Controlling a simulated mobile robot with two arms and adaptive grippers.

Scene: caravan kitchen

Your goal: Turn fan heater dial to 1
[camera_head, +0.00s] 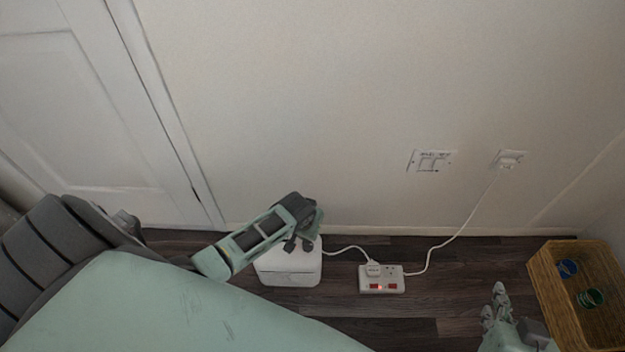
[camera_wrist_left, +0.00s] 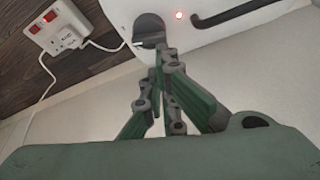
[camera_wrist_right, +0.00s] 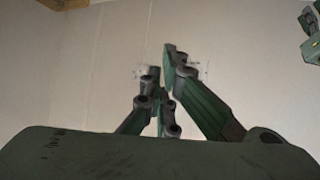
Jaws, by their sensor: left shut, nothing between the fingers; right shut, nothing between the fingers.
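The fan heater (camera_head: 290,268) is a white box on the dark floor against the wall, partly hidden by my left arm. In the left wrist view its white top (camera_wrist_left: 225,22) carries a dark grey dial (camera_wrist_left: 148,24) and a lit red light. My left gripper (camera_head: 303,243) is over the heater; in its wrist view the shut, empty fingertips (camera_wrist_left: 158,62) overlap the dial's lower edge. I cannot tell whether they touch it. The dial's number marks cannot be read. My right gripper (camera_head: 497,298) is shut and empty, low at the right, away from the heater; its fingers (camera_wrist_right: 165,85) face the wall.
A white power strip (camera_head: 382,285) with lit red switches lies right of the heater, joined by a white cable. Another cable runs up to a wall socket (camera_head: 509,158), beside a double switch plate (camera_head: 431,161). A wicker basket (camera_head: 553,300) stands at the far right.

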